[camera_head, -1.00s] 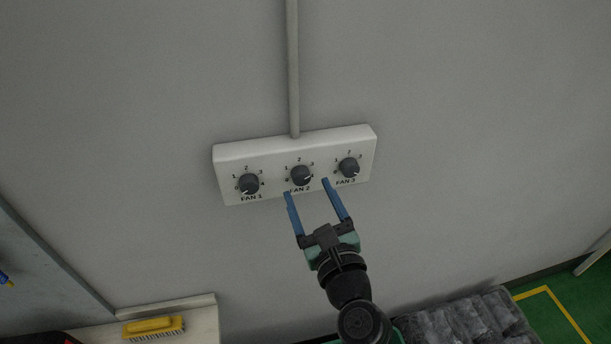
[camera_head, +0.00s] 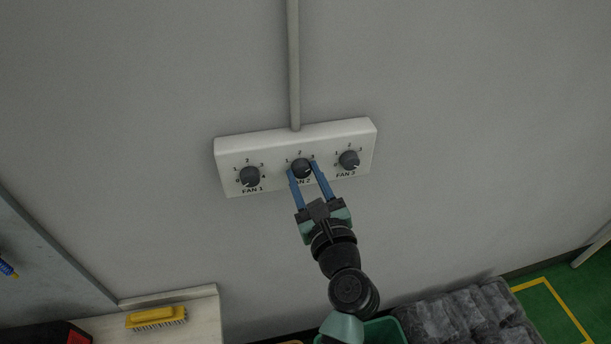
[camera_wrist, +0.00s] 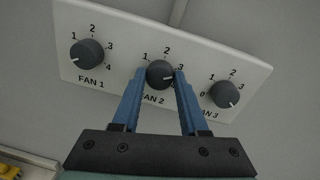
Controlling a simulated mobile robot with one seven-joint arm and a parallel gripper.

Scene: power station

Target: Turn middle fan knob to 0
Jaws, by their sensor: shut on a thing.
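The middle FAN 2 knob (camera_head: 301,168) is a dark grey round dial on a white wall panel (camera_head: 230,150). It also shows in the wrist view (camera_wrist: 160,73), with a white pointer mark at its lower right side, near the hidden 4. My gripper (camera_head: 302,169) has its two blue fingers on the left and right sides of this knob, shut on it. It also shows in the wrist view (camera_wrist: 159,79). The fingers hide some of the FAN 2 numbers. The FAN 1 knob (camera_wrist: 87,54) is to the left and the FAN 3 knob (camera_wrist: 225,95) to the right.
A grey conduit (camera_head: 294,70) runs up the wall from the panel. A yellow brush (camera_head: 156,317) lies on a pale surface at lower left. Dark wrapped bundles (camera_head: 460,320) lie at lower right. The wall around the panel is clear.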

